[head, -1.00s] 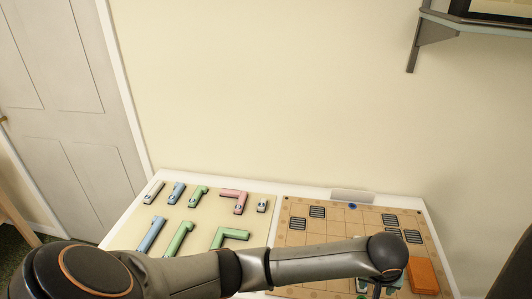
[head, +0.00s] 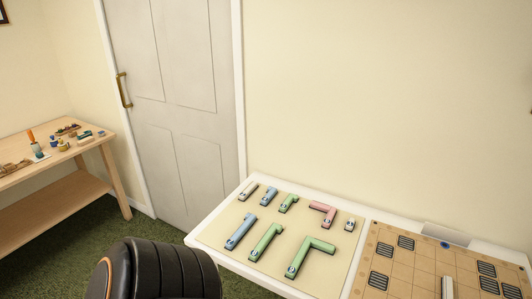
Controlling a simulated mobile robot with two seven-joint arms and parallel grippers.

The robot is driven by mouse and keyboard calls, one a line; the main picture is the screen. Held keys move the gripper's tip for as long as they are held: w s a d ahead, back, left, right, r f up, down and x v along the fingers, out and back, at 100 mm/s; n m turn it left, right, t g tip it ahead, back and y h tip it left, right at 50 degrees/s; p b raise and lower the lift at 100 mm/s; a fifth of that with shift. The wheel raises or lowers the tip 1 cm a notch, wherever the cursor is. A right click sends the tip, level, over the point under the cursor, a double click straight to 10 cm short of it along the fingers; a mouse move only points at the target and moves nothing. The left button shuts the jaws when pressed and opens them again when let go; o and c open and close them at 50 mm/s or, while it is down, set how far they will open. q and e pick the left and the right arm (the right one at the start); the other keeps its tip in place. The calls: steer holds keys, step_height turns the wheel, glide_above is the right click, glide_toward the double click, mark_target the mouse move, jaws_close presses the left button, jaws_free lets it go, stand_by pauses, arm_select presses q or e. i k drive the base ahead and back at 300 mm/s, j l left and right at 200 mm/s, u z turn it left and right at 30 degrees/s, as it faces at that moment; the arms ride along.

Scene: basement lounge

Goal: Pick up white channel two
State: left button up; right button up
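A whitish straight channel (head: 248,191) lies at the back left of the cream mat (head: 225,238) on the white table. A short whitish piece (head: 349,223) lies at the mat's back right. Another pale straight piece (head: 447,287) shows on the gridded board (head: 408,268), cut off by the bottom edge of the head view. I cannot tell which of these is number two. Neither of my grippers is in view. Only a dark part of my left arm shows at the bottom left.
Blue (head: 241,231), green (head: 312,255) and pink (head: 324,213) channels lie on the mat. The board has several dark grilles (head: 405,243). A wooden bench (head: 55,172) with small items stands at the left, beside a closed door (head: 180,100). Green carpet lies between.

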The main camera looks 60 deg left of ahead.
mark_target(249, 191)
steer(key=i+u, duration=0.15)
steer(key=u, duration=0.2)
steer(key=i+u, duration=0.15)
steer(key=u, duration=0.2)
